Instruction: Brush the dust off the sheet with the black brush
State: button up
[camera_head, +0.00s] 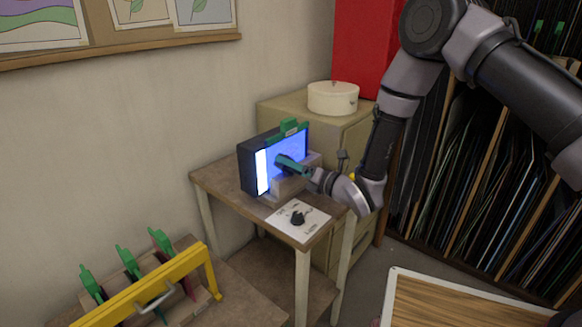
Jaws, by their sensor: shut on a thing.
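The sheet (293,149) is an upright panel, bright white at its left and blue across the rest. It stands in a black frame (249,172) on the small wooden table, with a green clip (289,126) on its top edge. My gripper (309,174) is in front of the sheet, at its lower right, shut on a small dark teal tool (289,163). The tool overlaps the sheet in this view; I cannot tell whether it touches it, or whether it is the black brush. A small black object (298,218) lies on a white card (311,229). Dust is too fine to make out.
The small table (212,182) stands near the wall. A cabinet with a round white box (333,97) is behind it. A yellow-handled rack (150,288) with green clips is at lower left. A framed wooden board (450,303) is at lower right, and racked sheets stand behind my arm.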

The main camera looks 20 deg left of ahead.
aim_at(301, 144)
jog(key=shift+x, duration=0.9)
